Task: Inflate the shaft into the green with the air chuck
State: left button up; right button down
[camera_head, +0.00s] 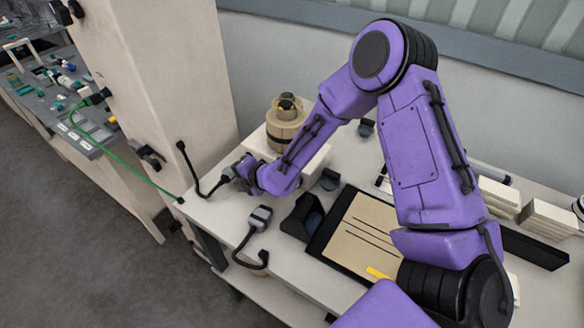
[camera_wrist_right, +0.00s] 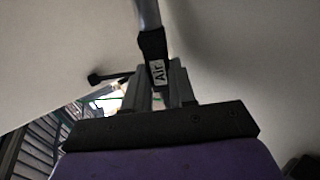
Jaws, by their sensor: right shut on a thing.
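My right gripper (camera_head: 238,176) is at the far left end of the white bench, at the end of the purple arm. It is shut on the air chuck, whose black body with an "Air" label (camera_wrist_right: 157,72) stands between the fingers in the right wrist view. A black hose (camera_head: 190,168) runs from the pillar to the gripper. A tan roll (camera_head: 286,126) with a dark-topped core stands just behind and to the right of the gripper; I cannot tell whether this is the shaft. No green gauge zone can be made out. My left gripper is not in view.
A grey-headed tool with a black cord (camera_head: 260,217) lies at the bench's front edge. A black holder (camera_head: 301,217) and a dark board with tan paper (camera_head: 360,235) lie to its right. A green hose (camera_head: 128,170) hangs left of the bench, beside the pillar (camera_head: 165,80).

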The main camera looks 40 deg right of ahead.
jog(key=shift+s+a, duration=0.35)
jog(key=shift+a, duration=0.6)
jog(key=shift+s+a, duration=0.3)
jog(key=shift+a, duration=0.65)
jog(key=shift+s+a, duration=0.35)
jog(key=shift+a, duration=0.6)
